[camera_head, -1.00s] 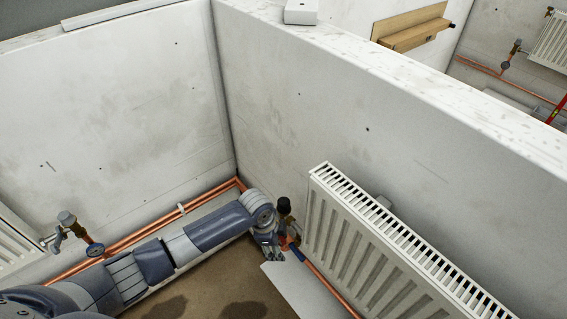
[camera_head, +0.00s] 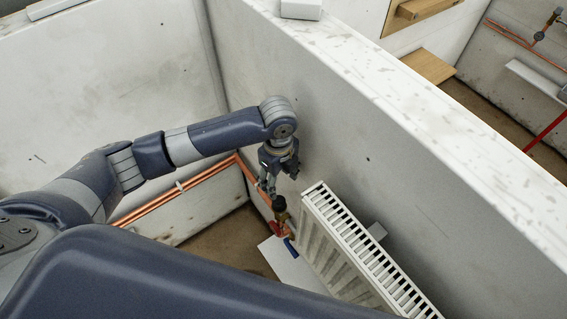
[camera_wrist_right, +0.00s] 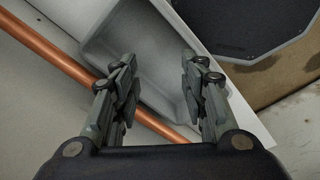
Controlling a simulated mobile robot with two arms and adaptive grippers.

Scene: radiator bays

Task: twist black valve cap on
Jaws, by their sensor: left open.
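The valve does not show in that view.
A partition wall (camera_head: 330,110) stands close behind the valve and radiator. Below my right gripper are a grey tray (camera_wrist_right: 150,105), a copper pipe (camera_wrist_right: 50,48) and a black panel (camera_wrist_right: 245,28).

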